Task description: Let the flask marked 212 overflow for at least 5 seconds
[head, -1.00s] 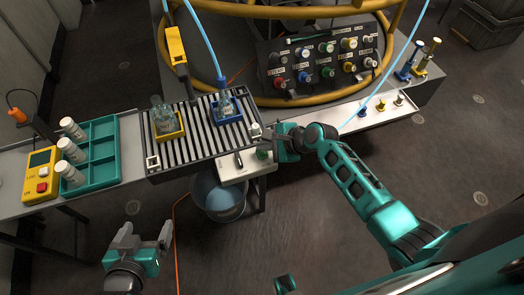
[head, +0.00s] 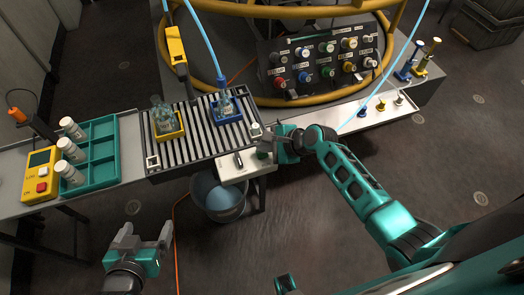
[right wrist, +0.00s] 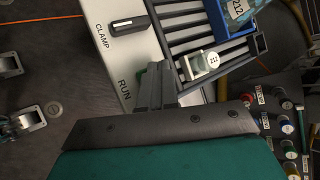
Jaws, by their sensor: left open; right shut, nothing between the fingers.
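The flask marked 212 (right wrist: 238,8) stands in a blue holder (right wrist: 216,20) on a slatted rack. In the head view the flask (head: 226,103) sits under a blue nozzle with a light-blue hose. My right gripper (head: 270,137) is shut and empty at the rack's front right corner. In the right wrist view its fingertips (right wrist: 157,75) are beside a green button (right wrist: 141,82) near the word RUN, partly hidden; I cannot tell whether they touch. A black CLAMP switch (right wrist: 130,26) is on the same white panel. My left gripper (head: 147,240) is open and empty over the floor.
Another flask (head: 164,120) stands in a yellow holder under a yellow device (head: 176,45). A teal tray (head: 98,158) with white-capped vials and a yellow timer box (head: 41,174) are at left. A bucket (head: 217,196) stands below. A valve panel (head: 320,60) is behind.

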